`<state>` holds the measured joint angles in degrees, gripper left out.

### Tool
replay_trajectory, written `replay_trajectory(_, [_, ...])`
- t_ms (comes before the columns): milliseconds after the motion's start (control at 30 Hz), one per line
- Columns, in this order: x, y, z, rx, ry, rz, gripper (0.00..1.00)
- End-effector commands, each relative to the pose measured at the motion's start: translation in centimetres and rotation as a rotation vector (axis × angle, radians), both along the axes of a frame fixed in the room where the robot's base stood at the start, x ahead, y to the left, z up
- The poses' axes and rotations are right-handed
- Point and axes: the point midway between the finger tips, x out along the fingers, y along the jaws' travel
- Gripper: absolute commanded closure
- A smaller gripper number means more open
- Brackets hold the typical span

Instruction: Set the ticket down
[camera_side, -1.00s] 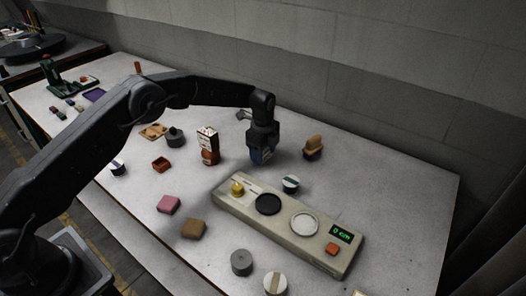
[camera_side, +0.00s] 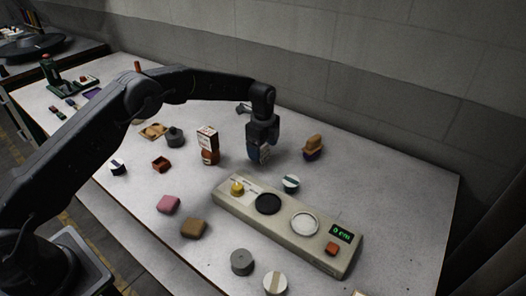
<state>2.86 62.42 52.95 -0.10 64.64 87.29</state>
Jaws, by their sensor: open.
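My gripper (camera_side: 261,157) points down at the table behind the long beige console (camera_side: 282,218). Its jaws are open, low near the table top. A small pale and bluish patch (camera_side: 265,153) shows at the fingertips. I cannot tell whether it is the ticket, part of the gripper, or something behind it. No other thing can be clearly made out as a ticket.
A white and brown box (camera_side: 208,146) stands left of my gripper, and a tan and purple object (camera_side: 313,147) stands right. A striped round piece (camera_side: 291,183) lies just behind the console. Pink (camera_side: 168,204) and brown (camera_side: 193,228) blocks lie in front. Bare table lies right.

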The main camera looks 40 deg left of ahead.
Motion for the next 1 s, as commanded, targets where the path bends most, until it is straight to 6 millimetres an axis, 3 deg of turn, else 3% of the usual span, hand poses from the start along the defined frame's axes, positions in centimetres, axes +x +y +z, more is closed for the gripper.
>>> replay_trajectory(200, [0.1, 0.0, 5.0, 0.001, -0.005, 0.001, 0.16])
replay_trajectory(400, [0.1, 0.0, 8.4, 0.001, -0.003, 0.001, 0.16])
replay_trajectory(833, [-0.1, 0.0, 10.5, 0.001, -0.004, 0.009, 0.16])
replay_trajectory(1000, [-1.7, 0.4, 14.4, -0.003, -0.045, 0.122, 0.16])
